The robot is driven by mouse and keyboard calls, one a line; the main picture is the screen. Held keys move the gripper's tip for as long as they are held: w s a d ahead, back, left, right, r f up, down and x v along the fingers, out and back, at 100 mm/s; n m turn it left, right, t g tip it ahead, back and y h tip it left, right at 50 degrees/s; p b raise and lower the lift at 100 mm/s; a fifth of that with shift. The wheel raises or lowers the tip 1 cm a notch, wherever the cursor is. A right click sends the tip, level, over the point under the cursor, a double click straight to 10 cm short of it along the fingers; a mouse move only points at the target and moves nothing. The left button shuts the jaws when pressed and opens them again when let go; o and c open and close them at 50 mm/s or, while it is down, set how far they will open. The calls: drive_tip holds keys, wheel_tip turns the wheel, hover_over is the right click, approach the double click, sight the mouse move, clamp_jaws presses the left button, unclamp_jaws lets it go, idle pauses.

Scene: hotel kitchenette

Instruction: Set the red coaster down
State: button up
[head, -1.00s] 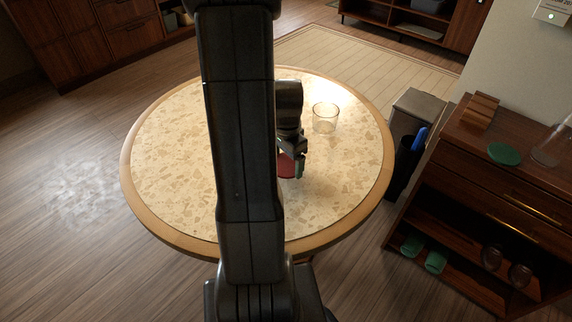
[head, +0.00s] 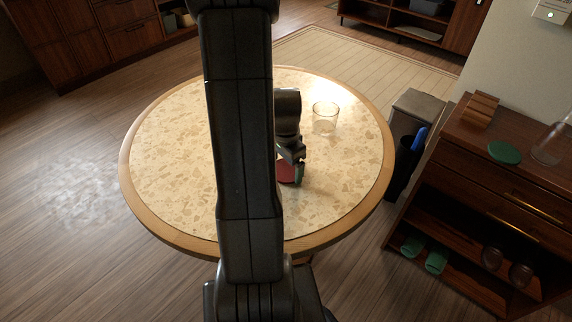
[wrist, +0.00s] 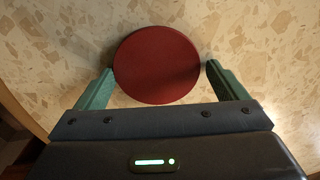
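The red coaster (head: 286,174) is a flat round disc at the right of the table's middle, partly hidden by my arm and gripper in the head view. In the wrist view the whole red coaster (wrist: 156,65) shows face-on and appears to lie flat on the pale table top (head: 340,180). My gripper (head: 291,170) is just above it, pointing down.
A clear glass (head: 325,118) stands on the table behind my gripper, to the right. A green coaster (head: 505,152) lies on the wooden cabinet (head: 520,182) at the right. The table's right and front areas are clear. A grey bin (head: 417,104) stands beside the table.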

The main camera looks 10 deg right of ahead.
sight(287, 170)
drive_tip(key=shift+s+f, duration=0.5)
drive_tip(key=shift+f, duration=0.1)
wheel_tip(287, 170, up, 13)
drive_tip(key=p, duration=0.2)
drive_tip(key=shift+w+r, duration=0.2)
drive_tip(key=shift+w, duration=0.1)
